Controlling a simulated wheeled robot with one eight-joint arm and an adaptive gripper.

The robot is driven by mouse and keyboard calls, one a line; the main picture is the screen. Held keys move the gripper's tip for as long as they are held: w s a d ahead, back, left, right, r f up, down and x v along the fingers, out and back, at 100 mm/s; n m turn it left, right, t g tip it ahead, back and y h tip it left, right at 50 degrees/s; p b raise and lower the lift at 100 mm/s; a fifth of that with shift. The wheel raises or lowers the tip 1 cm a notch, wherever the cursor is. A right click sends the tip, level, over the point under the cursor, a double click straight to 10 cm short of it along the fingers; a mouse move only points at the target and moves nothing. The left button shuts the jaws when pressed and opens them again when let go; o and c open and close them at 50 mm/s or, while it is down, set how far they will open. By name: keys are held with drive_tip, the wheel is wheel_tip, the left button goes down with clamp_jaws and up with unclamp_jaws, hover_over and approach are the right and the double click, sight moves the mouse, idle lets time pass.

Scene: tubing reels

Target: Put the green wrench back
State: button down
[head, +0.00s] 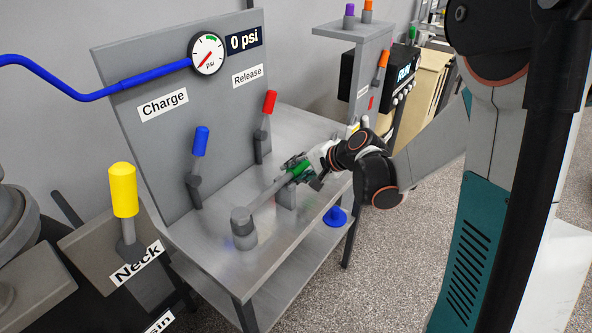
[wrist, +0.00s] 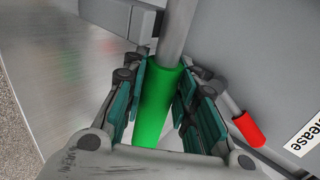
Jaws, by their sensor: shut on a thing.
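The green wrench has a green handle and a grey shaft. In the head view its grey shaft (head: 268,190) runs down-left from my gripper (head: 301,172) to a grey round end (head: 243,228) over the metal table. In the wrist view the green handle (wrist: 157,105) lies between both finger pads of my gripper (wrist: 160,95), which is shut on it. The grey shaft (wrist: 177,30) extends past the fingertips. Part of the handle is hidden by my gripper in the head view. Whether the round end touches the table is hard to tell.
A panel with a gauge (head: 207,53), a blue-handled lever (head: 198,150) and a red-handled lever (head: 266,122) stands behind the table (head: 200,240). The red handle also shows in the wrist view (wrist: 249,130). A blue cone-shaped piece (head: 335,216) is near the table's right edge. A yellow-handled lever (head: 124,195) stands left.

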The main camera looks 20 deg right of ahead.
drive_tip(key=shift+f, duration=0.35)
drive_tip(key=c, duration=1.3)
unclamp_jaws()
drive_tip(key=shift+r, duration=0.1)
drive_tip(key=shift+r, duration=0.45)
drive_tip(key=p+v, duration=0.4)
drive_tip(key=v, duration=0.8)
drive_tip(key=shift+r, duration=0.15)
